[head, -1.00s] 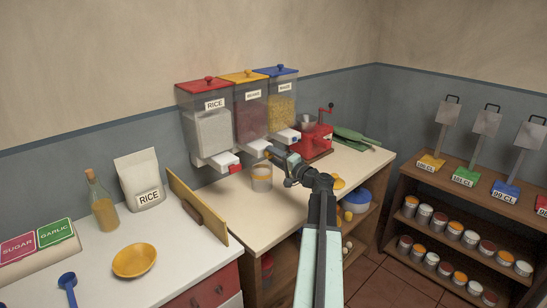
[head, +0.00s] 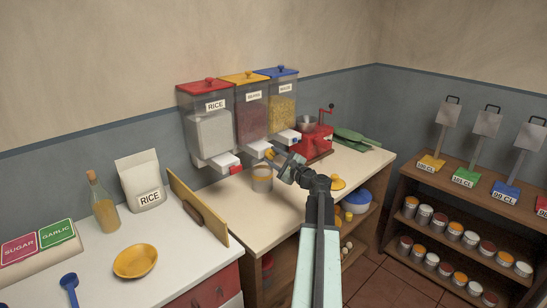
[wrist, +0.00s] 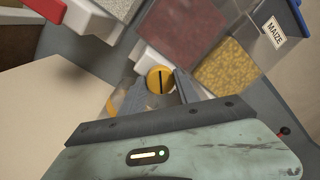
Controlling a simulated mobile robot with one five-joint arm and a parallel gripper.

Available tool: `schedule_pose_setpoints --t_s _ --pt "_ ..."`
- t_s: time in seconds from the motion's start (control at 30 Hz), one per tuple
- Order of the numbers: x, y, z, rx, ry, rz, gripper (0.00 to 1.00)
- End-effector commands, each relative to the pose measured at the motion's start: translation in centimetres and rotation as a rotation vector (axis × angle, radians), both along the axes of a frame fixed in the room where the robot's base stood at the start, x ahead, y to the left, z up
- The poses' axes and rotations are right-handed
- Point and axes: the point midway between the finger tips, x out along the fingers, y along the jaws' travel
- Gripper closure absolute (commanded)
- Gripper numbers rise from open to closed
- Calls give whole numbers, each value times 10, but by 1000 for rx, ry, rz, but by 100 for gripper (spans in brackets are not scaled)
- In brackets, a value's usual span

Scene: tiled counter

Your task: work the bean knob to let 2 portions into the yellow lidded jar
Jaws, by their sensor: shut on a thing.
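The bean dispenser (head: 252,122) has a yellow lid and reddish beans behind its clear front, between the rice and maize dispensers. Its round yellow knob with a dark slot (wrist: 160,79) shows in the wrist view, between the fingertips of my gripper (wrist: 160,88). My gripper (head: 275,158) is shut on the knob in the head view, where it mostly hides it. A glass jar with a yellowish band (head: 262,179) stands open on the counter below the bean outlet. Its contents cannot be made out. A yellow lid (head: 338,184) lies on the counter to the right.
The rice dispenser (head: 208,130) is on the left and the maize dispenser (head: 282,108) on the right. A red grinder (head: 314,140) stands behind my gripper. A wooden board (head: 190,205) stands upright left of the jar. The counter before the jar is clear.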

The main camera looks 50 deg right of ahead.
Motion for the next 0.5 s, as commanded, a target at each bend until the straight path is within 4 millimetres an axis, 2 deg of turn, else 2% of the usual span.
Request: schedule_pose_setpoints --t_s 0.5 --pt "0 0 2 470 -35 -3 100"
